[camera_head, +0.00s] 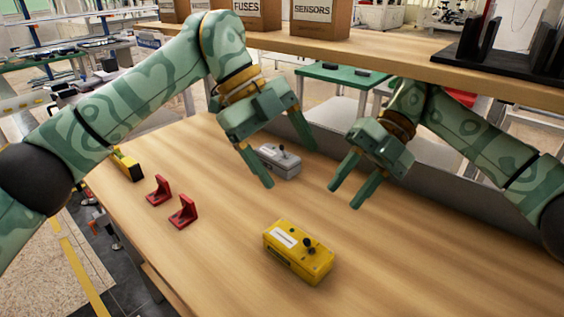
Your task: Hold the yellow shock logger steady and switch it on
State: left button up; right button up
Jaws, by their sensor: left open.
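The yellow shock logger (290,258) lies on the wooden table near the front middle. It is a box with a white label and a black toggle or knob on top; I cannot tell the switch position. My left gripper (291,167) is open above the table, behind the logger. Its fingers appear on either side of a grey box, but I cannot tell how high above it they are. My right gripper (347,198) is open and empty, behind and to the right of the logger. Neither gripper touches the logger.
The grey box (285,168) has a similar dark toggle. Two red brackets (183,213) and a yellow-and-black item (127,165) are on the left of the table (225,275). A raised shelf (400,52) with labelled cardboard boxes (320,20) spans the back. The front right is clear.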

aim_at(282, 231)
pick_arm(q)
notch_tip(282, 231, down, 18)
jog(key=t+y, duration=0.1)
jog(key=y, duration=0.2)
jog(key=n+t+y, duration=0.1)
jog(key=y, duration=0.2)
jog(key=shift+s+a+f+n, duration=0.15)
jog(key=shift+n, duration=0.15)
